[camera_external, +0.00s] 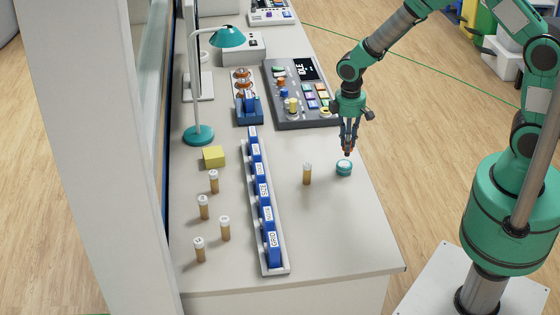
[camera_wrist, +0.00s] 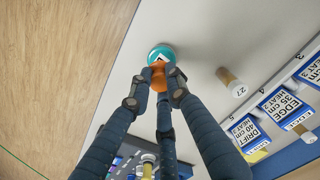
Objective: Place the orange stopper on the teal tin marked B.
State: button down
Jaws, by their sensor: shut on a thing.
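Only a small bit of orange shows between the fingertips in the external view. The stopper appears close over the tin; whether they touch I cannot tell.
An amber vial (camera_external: 307,175) stands left of the tin. A long rack (camera_external: 277,268) of blue labelled cards runs along the counter's middle. Several vials, a yellow block (camera_external: 214,157) and a teal lamp (camera_external: 199,135) are farther left. A control panel (camera_external: 290,115) lies behind. The front right counter is clear.

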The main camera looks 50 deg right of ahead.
jog(key=shift+w+f, duration=0.25)
jog(key=shift+w, duration=0.05)
jog(key=shift+f+b, duration=0.55)
jog(key=shift+f, duration=1)
jog(key=shift+f, duration=0.15)
jog(key=c, duration=1.6)
grip_release()
jog(key=shift+c, duration=0.2)
notch_tip(320, 180, up, 12)
jog(key=shift+w+r+p, duration=0.1)
jog(key=shift+r+p, duration=0.05)
jog(key=shift+p, duration=1.05)
jog(key=shift+r, duration=0.1)
